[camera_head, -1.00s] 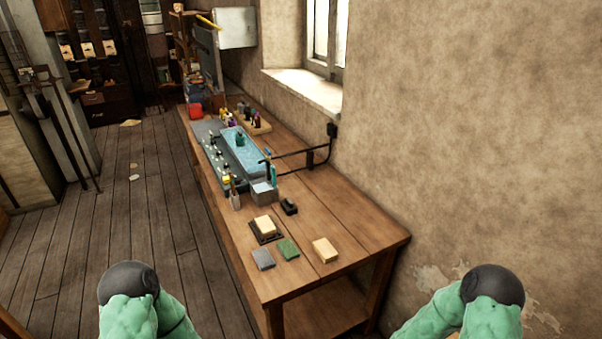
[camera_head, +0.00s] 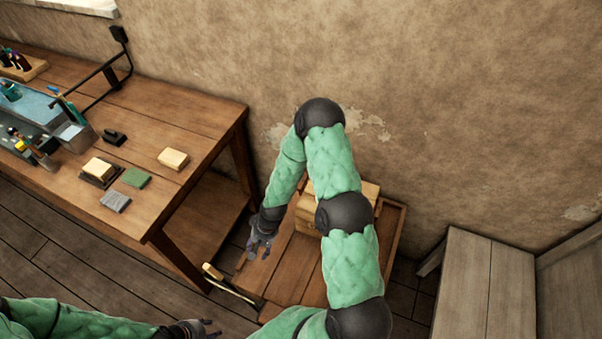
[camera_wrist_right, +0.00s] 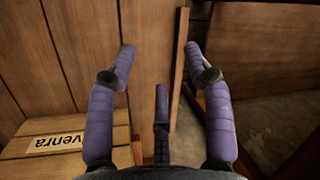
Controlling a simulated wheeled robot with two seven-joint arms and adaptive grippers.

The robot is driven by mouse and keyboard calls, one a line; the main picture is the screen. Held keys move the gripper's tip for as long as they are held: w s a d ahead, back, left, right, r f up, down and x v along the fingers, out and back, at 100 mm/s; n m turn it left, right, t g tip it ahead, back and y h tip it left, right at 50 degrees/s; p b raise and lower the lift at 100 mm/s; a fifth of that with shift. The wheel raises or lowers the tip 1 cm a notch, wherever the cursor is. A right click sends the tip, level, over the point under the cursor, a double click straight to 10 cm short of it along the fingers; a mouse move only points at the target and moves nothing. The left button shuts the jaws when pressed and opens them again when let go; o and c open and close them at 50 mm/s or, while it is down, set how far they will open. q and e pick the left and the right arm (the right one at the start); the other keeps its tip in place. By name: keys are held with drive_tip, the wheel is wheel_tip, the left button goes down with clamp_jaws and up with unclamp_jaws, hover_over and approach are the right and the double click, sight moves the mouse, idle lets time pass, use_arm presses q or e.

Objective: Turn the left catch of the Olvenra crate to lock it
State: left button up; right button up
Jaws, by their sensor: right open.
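The Olvenra crate is a pale wooden box (camera_head: 371,190) on a low wooden stand (camera_head: 285,285), largely hidden behind my right arm in the head view. In the right wrist view the crate (camera_wrist_right: 25,148) is at the lower left, with "venra" readable on its label. A small brown upright piece stands at its right edge; I cannot tell whether it is a catch. My right gripper (camera_head: 260,246) is open and empty, to the left of the crate, and its spread fingers (camera_wrist_right: 160,62) show in the wrist view. My left gripper (camera_head: 209,329) is at the bottom edge, its jaws unclear.
A workbench (camera_head: 190,125) with a sponge, pads and a sink-like blue tray stands at the left. A brush (camera_head: 212,272) lies by the stand's left edge. A grey wooden bench (camera_head: 480,290) is at the right. The plastered wall rises behind the stand.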

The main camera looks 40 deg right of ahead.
drive_tip(key=w+d+r+m+h, duration=0.1)
drive_tip(key=w+d+r+m, duration=0.1)
drive_tip(key=w+d, duration=0.45)
drive_tip(key=w+d+r+m+h, duration=0.1)
drive_tip(key=w+d+r+m, duration=0.2)
drive_tip(key=d, duration=0.7)
wheel_tip(320, 180, up, 7)
drive_tip(key=m+h, duration=0.2)
hover_over(305, 180)
drive_tip(key=shift+g, duration=0.4)
wheel_tip(305, 180, down, 11)
drive_tip(key=shift+r+b, duration=0.1)
drive_tip(key=shift+b, duration=0.55)
clamp_jaws()
